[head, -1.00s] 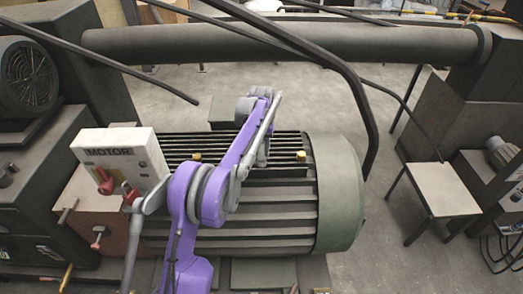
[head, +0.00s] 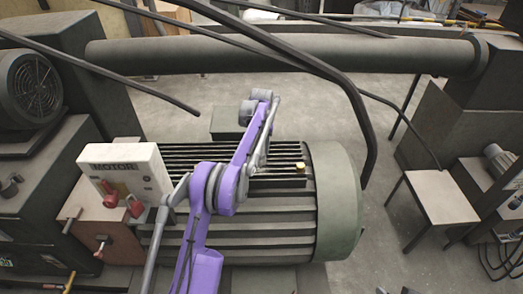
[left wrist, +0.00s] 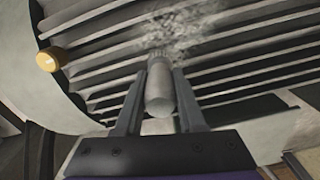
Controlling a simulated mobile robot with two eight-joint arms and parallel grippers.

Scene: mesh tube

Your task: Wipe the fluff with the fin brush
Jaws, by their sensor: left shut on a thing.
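The fin brush (left wrist: 160,92) has a pale grey rounded handle, and its bristles (left wrist: 158,55) point to the motor fins. My left gripper (left wrist: 160,78) is shut on the handle, one finger on each side. Greyish fluff (left wrist: 175,38) lies across the fins just beyond the bristle tips. I cannot tell whether the bristles touch it. In the head view my purple left arm reaches over the finned motor (head: 275,225). Its gripper, the brush and the fluff cannot be made out there. My right gripper is not in view.
A white box marked MOTOR (head: 125,170) with red fittings stands left of the fins. A brass knob (head: 300,167) sits on the fins; a brass knob (left wrist: 48,61) also shows in the wrist view. A large pipe (head: 280,53) and dark cables cross behind and above.

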